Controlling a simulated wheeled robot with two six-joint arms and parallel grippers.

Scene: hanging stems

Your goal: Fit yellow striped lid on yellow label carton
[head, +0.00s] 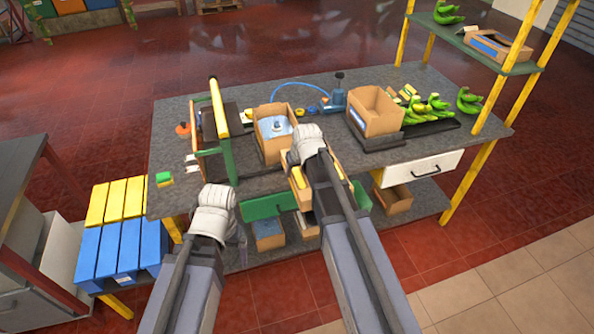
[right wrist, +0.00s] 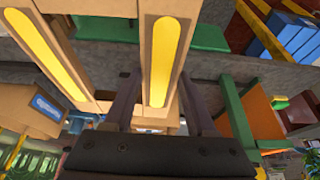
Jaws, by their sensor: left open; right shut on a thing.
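A cardboard lid (head: 298,190) with yellow stripes is held by my right gripper (head: 305,158). It hangs in front of the bench edge, and my arm hides part of it. In the right wrist view two yellow stripes run along the lid (right wrist: 128,55), and my right jaws (right wrist: 158,105) are shut on its edge. An open carton (head: 275,150) with a blue lining inside stands on the bench just beyond the lid. No yellow label shows on the side I see. My left gripper (head: 218,205) is open and empty at the bench's front left; its fingers are mostly hidden.
Another open carton (head: 375,112) with a blue label stands to the right on a dark base. A green and yellow frame (head: 222,130) stands left of the lined carton. The bench's left front (head: 165,150) has bare room.

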